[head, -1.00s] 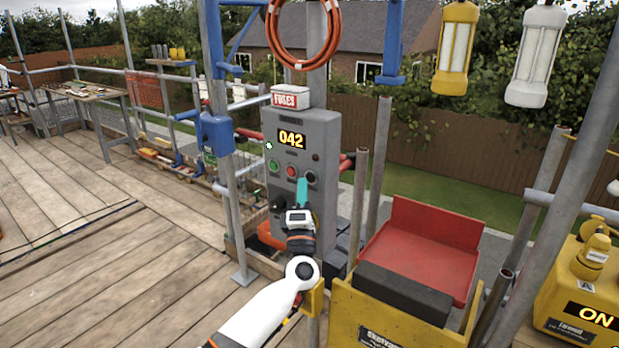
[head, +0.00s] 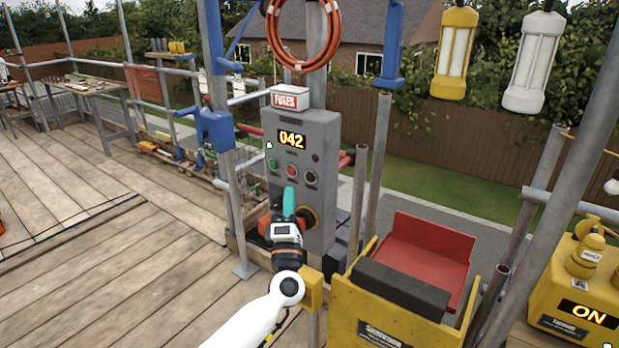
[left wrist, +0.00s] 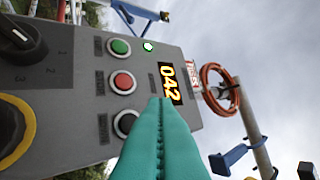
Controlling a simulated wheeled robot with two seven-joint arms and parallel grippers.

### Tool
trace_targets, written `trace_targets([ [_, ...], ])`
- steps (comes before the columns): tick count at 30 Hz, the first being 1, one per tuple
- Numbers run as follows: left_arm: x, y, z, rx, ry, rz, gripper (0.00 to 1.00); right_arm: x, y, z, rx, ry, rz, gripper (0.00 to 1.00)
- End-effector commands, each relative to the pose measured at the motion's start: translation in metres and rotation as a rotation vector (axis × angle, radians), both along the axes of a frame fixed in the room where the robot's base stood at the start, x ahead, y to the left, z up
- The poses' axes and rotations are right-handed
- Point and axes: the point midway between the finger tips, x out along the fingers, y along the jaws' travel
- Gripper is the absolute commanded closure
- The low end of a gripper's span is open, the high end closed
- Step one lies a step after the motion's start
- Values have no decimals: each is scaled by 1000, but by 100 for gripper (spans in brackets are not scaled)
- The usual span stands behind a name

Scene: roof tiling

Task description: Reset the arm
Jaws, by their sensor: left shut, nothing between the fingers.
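My left gripper (head: 289,202) is in front of the grey control box (head: 323,140), below its row of buttons. Its teal fingers are shut together and empty; they also show in the left wrist view (left wrist: 162,120). The box has a lit display (head: 292,139) reading 042, a green button (head: 274,164), a red button (head: 292,170) and a black button (head: 310,177). A rotary knob with a yellow ring (head: 312,217) sits low on the box, partly behind the gripper. In the left wrist view the fingertips overlap the box face near the display. My right gripper is not in view.
A yellow bin with a red tray (head: 430,255) stands right of the box. A yellow unit (head: 575,300) showing ON is at far right. Scaffold poles (head: 357,200) rise nearby. An orange hose coil (head: 303,30) hangs above. The plank deck (head: 100,270) at left is mostly clear.

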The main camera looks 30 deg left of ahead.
Motion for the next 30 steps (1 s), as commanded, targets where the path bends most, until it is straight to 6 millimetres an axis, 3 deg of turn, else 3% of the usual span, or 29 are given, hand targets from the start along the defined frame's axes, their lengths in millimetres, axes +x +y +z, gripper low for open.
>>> trace_targets([
  [16,0,0,-1,2,2,1,100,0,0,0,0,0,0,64],
  [19,3,-3,-15,36,43,3,100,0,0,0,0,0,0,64],
  [23,11,-15,-75,174,203,0,100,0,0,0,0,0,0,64],
  [26,11,-31,-147,333,390,-21,100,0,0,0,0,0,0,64],
  [30,-6,-52,-252,550,652,-85,100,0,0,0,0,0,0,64],
])
